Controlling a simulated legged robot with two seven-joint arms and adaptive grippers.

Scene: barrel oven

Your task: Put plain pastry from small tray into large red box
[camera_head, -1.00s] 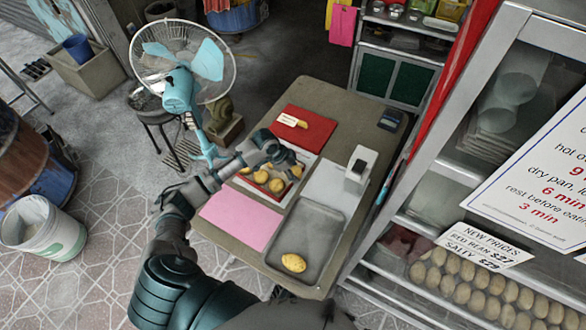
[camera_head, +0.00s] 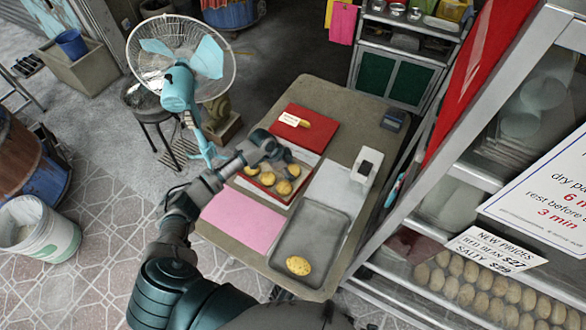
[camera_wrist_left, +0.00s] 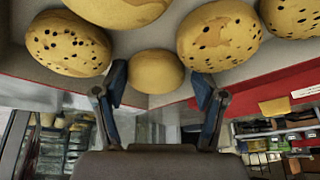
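The large red box (camera_head: 246,184) lies open on the table with several yellow pastries in it. My left gripper (camera_head: 284,160) is over the box's far part. In the left wrist view its fingers (camera_wrist_left: 160,88) are open, with a smaller plain pastry (camera_wrist_left: 156,71) between them and a gap on each side. Larger dark-speckled pastries (camera_wrist_left: 68,43) surround it. The small grey tray (camera_head: 318,228) at the table's near right holds one yellow pastry (camera_head: 298,265), which looks speckled. My right gripper is not in view.
A red lid or panel (camera_head: 315,137) with a label and a small yellow piece lies behind the box. A pink sheet (camera_head: 243,218) lies in front of it. A white-grey device (camera_head: 364,167) stands right, beside the glass cabinet. A blue fan (camera_head: 180,88) stands behind left.

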